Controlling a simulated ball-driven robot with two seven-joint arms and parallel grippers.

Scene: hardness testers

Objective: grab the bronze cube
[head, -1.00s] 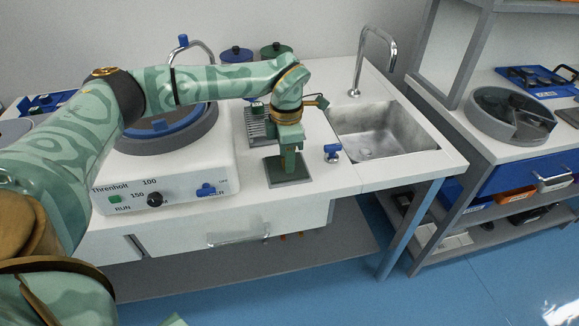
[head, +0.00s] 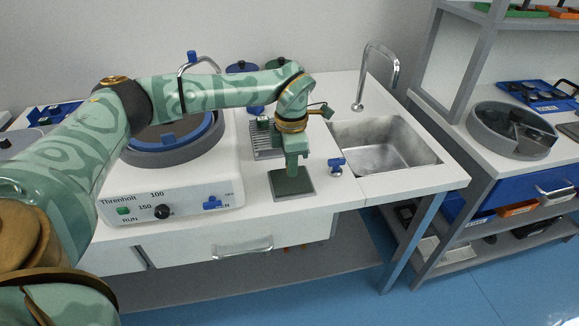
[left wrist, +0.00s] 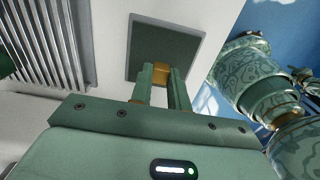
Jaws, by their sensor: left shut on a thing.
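My left gripper (head: 292,168) points down over a dark green square pad (head: 293,189) on the white bench. In the left wrist view its two green fingers (left wrist: 164,85) are shut on the bronze cube (left wrist: 161,72), a small gold-brown block between the tips. The grey-rimmed pad (left wrist: 170,42) lies beyond the fingertips and looks empty. In the head view the cube is hidden by the fingers. The fingertips appear a little above the pad. My right gripper is not in view.
A white polishing machine (head: 175,185) stands left of the pad. A slotted metal rack (head: 266,142) is behind it. A blue-handled valve (head: 336,166) and a steel sink (head: 385,146) with a tall faucet (head: 366,75) are to the right. The bench front around the pad is clear.

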